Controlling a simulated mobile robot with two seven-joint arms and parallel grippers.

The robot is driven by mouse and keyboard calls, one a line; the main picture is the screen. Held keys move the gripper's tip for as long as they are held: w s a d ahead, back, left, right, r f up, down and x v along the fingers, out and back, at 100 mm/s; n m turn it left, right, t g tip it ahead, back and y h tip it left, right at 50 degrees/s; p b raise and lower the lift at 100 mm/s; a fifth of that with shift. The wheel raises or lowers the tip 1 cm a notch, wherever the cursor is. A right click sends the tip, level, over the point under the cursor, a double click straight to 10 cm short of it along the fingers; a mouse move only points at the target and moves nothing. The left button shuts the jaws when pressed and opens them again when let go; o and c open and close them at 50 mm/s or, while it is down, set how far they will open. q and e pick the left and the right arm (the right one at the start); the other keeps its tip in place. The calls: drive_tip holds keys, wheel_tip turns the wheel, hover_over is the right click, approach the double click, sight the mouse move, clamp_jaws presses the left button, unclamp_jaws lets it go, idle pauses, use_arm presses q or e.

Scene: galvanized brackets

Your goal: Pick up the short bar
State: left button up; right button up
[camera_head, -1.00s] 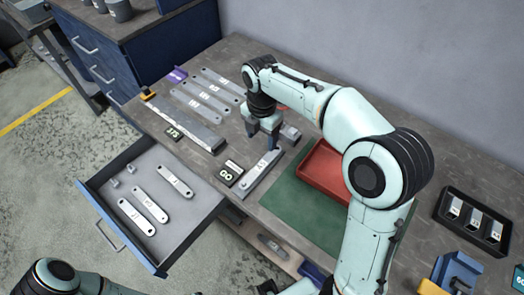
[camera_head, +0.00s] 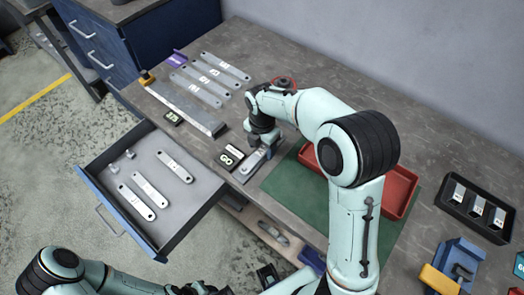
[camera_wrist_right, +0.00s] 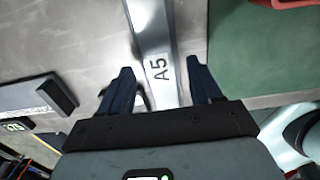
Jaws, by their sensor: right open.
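A short grey metal bar marked A5 (camera_head: 252,165) lies on the workbench beside the green mat, on or along a grey strip. My right gripper (camera_head: 263,149) is over its far end. In the right wrist view the bar (camera_wrist_right: 150,35) runs between the two dark fingers of the gripper (camera_wrist_right: 162,90), which are apart with a gap on each side. The gripper is open and empty. The far part of the bar is hidden by the gripper in the head view. My left arm shows at the bottom left; its gripper cannot be made out.
An open drawer (camera_head: 190,211) holds several light bars and small pieces. Long labelled bars (camera_head: 208,78) lie at the back left. A red tray (camera_head: 399,190) stands on the green mat (camera_head: 302,208). A black tray (camera_head: 452,207) is at the right. A GO sign (camera_head: 228,157) stands near the bar.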

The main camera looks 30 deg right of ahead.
sight(262, 150)
drive_tip(key=shift+f, duration=0.4)
clamp_jaws()
drive_tip(key=shift+r, duration=0.1)
drive_tip(key=shift+r, duration=0.1)
use_arm(q)
drive_tip(key=w+r+p, duration=0.1)
drive_tip(key=r, duration=0.1)
drive_tip(key=w+r+p, duration=0.1)
drive_tip(key=p, duration=0.1)
drive_tip(key=shift+w+r, duration=0.2)
drive_tip(key=shift+r, duration=0.2)
use_arm(e)
wheel_tip(262, 150, up, 20)
